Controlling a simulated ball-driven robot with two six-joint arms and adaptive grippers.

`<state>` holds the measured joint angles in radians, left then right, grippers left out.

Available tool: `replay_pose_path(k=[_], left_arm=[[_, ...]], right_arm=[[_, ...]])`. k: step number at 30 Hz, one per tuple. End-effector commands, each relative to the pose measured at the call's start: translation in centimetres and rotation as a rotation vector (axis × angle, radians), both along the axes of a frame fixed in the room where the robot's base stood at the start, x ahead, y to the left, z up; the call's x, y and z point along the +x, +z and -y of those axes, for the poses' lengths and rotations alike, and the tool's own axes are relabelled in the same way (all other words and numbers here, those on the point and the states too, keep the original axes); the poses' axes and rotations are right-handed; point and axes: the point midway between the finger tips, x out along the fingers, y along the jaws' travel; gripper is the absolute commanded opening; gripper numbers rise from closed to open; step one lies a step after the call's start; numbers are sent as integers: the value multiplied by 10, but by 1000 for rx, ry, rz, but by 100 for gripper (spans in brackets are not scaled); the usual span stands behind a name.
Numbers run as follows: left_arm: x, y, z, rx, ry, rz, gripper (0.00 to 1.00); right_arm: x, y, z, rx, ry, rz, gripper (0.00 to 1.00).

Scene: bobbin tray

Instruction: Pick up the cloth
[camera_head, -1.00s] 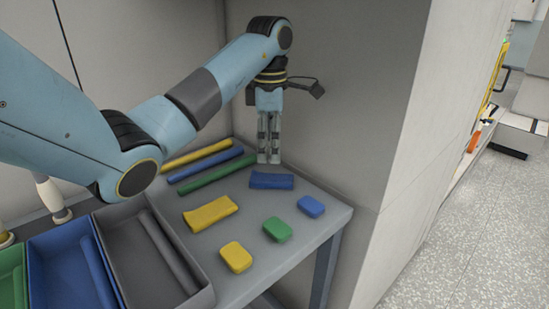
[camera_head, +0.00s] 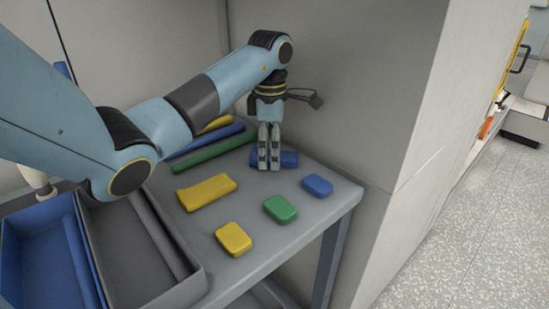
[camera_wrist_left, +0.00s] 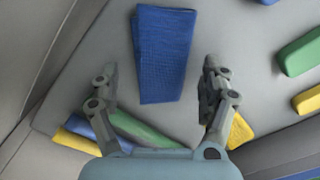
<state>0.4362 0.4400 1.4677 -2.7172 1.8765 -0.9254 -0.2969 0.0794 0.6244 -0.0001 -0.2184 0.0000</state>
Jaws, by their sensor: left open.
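A folded blue cloth (camera_head: 289,158) lies on the grey table near the back wall. In the left wrist view the blue cloth (camera_wrist_left: 163,55) lies ahead of and between the two fingers, with a gap on each side. A folded yellow cloth (camera_head: 206,192) lies nearer the front of the table. My left gripper (camera_head: 269,165) points down at the blue cloth and hides part of it in the head view. In the left wrist view this gripper (camera_wrist_left: 160,80) is open and empty. My right gripper is not in view.
Yellow (camera_head: 234,239), green (camera_head: 280,209) and blue (camera_head: 317,185) blocks lie on the table (camera_head: 262,262) at the front and right. Green (camera_head: 214,153), blue and yellow rolls lie at the back left. A grey tray (camera_head: 190,290) and a blue tray (camera_head: 12,240) stand left. Walls rise close behind.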

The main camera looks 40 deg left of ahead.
Motion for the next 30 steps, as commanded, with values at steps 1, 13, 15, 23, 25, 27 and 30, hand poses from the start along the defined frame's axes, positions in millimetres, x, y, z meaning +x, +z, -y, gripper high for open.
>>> replay_pose_path(k=[1,13,15,23,25,27,30], left_arm=[[0,-4,0,0,0,-1,79],[0,-5,0,1,0,-1,58],[0,-5,0,1,0,-1,49],[0,-5,0,1,0,-1,23],[0,-5,0,1,0,0,23],[0,-5,0,1,0,0,23],[-1,-2,0,1,0,2,23]], right_arm=[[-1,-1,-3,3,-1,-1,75],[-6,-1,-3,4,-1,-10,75],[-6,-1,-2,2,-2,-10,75],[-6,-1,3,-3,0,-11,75],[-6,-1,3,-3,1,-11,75],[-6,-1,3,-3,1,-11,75],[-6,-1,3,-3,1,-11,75]])
